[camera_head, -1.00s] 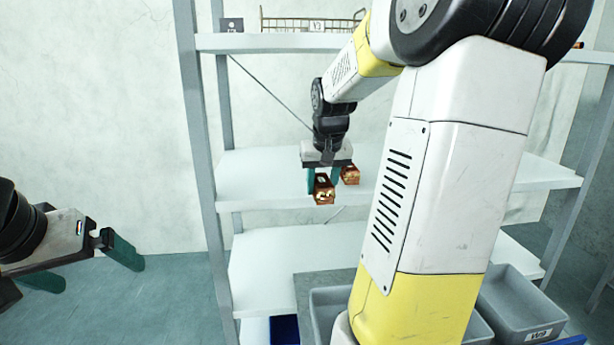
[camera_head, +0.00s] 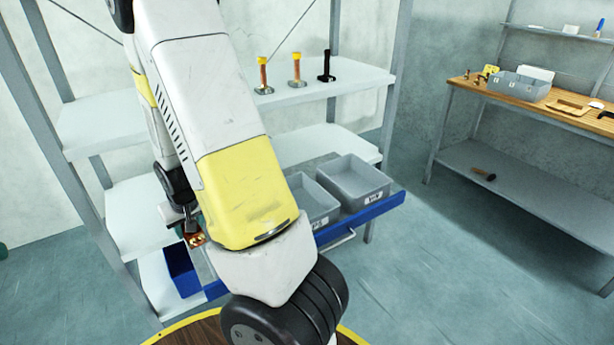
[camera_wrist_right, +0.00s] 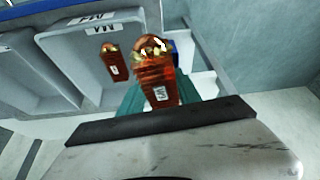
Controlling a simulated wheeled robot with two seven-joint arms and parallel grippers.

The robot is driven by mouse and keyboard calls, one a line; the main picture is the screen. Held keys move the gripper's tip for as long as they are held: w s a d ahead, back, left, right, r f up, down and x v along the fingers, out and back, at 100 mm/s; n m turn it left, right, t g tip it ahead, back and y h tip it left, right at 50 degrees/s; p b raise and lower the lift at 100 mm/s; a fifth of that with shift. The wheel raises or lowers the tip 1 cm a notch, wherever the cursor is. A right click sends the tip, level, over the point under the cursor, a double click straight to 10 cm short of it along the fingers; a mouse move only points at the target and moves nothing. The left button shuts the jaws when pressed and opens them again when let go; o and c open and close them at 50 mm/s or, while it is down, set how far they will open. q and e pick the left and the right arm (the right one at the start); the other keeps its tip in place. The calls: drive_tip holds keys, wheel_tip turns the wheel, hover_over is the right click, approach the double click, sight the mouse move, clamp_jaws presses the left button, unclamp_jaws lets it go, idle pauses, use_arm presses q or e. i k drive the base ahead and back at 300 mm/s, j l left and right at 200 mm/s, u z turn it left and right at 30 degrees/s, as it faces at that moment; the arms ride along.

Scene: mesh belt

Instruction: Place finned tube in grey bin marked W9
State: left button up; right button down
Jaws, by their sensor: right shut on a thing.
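The copper finned tube (camera_wrist_right: 158,80) with a small white tag is between the teal fingers of my right gripper (camera_wrist_right: 160,98) in the right wrist view. In the head view the tube (camera_head: 196,240) shows low at the left, mostly behind my right arm. Grey bins stand on the blue-edged drawer: one at the right (camera_head: 357,180), one beside it (camera_head: 318,203). Their labels are too small to read surely. A labelled grey bin (camera_wrist_right: 62,42) is beyond the tube in the wrist view, and a second copper piece (camera_wrist_right: 115,64) appears inside it. Only a teal tip of my left gripper (camera_head: 3,251) shows.
Two orange-and-yellow pieces (camera_head: 263,76) (camera_head: 297,70) and a black one (camera_head: 326,66) stand on the shelf above. A wooden workbench (camera_head: 530,95) is at the right. Shelf posts flank the drawer.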

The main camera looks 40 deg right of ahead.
sight(351, 189)
drive_tip(key=l+z, duration=0.2)
drive_tip(key=z, duration=0.25)
drive_tip(key=i+l+z, duration=0.15)
drive_tip(key=z, duration=0.3)
drive_tip(key=i+l+z, duration=0.15)
drive_tip(key=z, duration=0.3)
drive_tip(key=i+l, duration=0.4)
drive_tip(key=i, duration=0.1)
